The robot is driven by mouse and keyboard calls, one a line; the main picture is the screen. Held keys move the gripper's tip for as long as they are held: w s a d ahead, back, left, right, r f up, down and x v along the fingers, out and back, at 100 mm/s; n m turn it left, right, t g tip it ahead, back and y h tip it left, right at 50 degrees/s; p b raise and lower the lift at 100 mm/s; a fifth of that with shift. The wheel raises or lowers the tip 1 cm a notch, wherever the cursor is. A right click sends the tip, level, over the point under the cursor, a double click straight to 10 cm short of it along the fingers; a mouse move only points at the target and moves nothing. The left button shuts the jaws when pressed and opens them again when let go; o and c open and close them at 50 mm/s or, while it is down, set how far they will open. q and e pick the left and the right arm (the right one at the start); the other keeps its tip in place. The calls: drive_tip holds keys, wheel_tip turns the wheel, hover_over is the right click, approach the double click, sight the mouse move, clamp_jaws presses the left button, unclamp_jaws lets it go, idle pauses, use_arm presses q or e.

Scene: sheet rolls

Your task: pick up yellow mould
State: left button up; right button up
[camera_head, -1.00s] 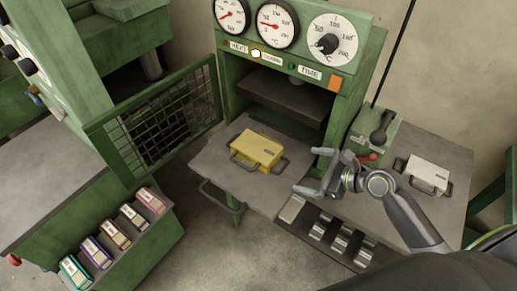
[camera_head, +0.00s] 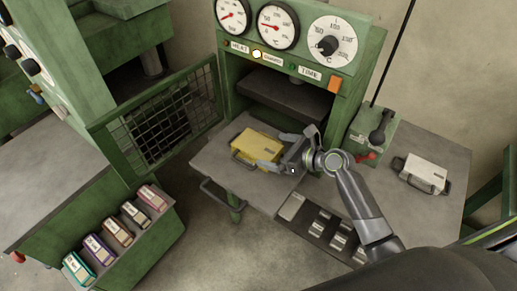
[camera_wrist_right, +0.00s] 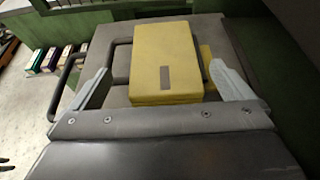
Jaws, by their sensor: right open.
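The yellow mould (camera_head: 256,147) is a flat block with handles at its ends. It lies on the grey press shelf (camera_head: 215,158) in front of the green press. My right gripper (camera_head: 268,152) is open at the mould's right end. In the right wrist view the mould (camera_wrist_right: 166,60) lies ahead between the two spread fingers (camera_wrist_right: 165,85), with a gap at the left finger. The right finger is close to its side; I cannot tell whether it touches. My left gripper is not in view.
A white mould (camera_head: 424,174) lies on the right table. The open mesh gate (camera_head: 165,120) is left of the shelf. Several coloured boxes (camera_head: 115,232) sit in a rack at lower left.

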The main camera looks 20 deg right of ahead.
sight(261, 146)
drive_tip(key=shift+d+p+x, duration=0.2)
drive_tip(key=shift+p+x, duration=0.1)
drive_tip(key=shift+x, duration=2.95)
drive_tip(key=shift+f, duration=0.1)
drive_tip(key=shift+c, duration=0.3)
drive_tip(key=c, duration=1.9)
drive_tip(key=shift+w+r, duration=0.2)
drive_tip(key=shift+w, duration=0.05)
